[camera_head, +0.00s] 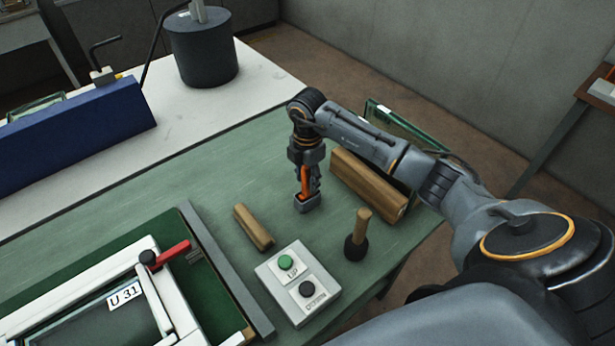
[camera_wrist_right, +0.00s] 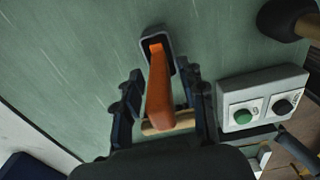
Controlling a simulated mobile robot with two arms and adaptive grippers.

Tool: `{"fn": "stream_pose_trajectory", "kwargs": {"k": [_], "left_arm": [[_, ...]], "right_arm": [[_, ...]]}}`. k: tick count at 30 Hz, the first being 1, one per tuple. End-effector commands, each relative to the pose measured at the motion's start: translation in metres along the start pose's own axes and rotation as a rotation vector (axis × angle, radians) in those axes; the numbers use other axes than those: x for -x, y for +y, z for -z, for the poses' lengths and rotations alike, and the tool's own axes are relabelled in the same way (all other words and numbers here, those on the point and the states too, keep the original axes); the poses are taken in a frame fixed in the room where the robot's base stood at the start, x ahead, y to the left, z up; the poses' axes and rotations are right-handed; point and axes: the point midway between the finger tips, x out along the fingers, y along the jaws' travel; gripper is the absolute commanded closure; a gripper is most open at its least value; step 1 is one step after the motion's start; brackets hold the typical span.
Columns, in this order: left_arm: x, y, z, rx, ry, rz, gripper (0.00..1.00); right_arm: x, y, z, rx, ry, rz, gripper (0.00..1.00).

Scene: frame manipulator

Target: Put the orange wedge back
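The orange wedge (camera_head: 305,180) stands upright with its lower end at a small dark grey holder (camera_head: 307,204) on the green table. In the right wrist view the wedge (camera_wrist_right: 160,90) points into the holder's opening (camera_wrist_right: 157,38); how deep it sits is hard to tell. My right gripper (camera_head: 307,183) points down around the wedge. In the right wrist view its fingers (camera_wrist_right: 160,88) lie on either side of the wedge, with narrow gaps that suggest it is open. My left gripper is not in view.
A wooden block (camera_head: 254,227), a button box (camera_head: 297,284) and a mallet (camera_head: 357,236) lie near the holder. A large wooden beam (camera_head: 368,185) is just right of the gripper. A white frame (camera_head: 150,290) with a red-handled clamp (camera_head: 168,255) is at lower left.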

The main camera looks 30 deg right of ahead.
Motion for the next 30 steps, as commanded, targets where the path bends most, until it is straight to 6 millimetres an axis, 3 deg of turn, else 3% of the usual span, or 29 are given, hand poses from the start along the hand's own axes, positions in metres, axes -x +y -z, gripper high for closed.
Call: {"fn": "stream_pose_trajectory", "kwargs": {"k": [11, 25, 30], "left_arm": [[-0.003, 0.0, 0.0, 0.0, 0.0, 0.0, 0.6], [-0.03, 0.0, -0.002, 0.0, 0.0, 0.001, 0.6], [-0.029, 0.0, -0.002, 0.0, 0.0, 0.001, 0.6]], "right_arm": [[0.012, 0.002, 0.0, 0.0, 0.0, -0.005, 0.6], [0.106, 0.001, -0.001, 0.0, -0.002, -0.004, 0.6], [0.121, 0.0, -0.001, 0.0, -0.002, -0.002, 0.6]]}}
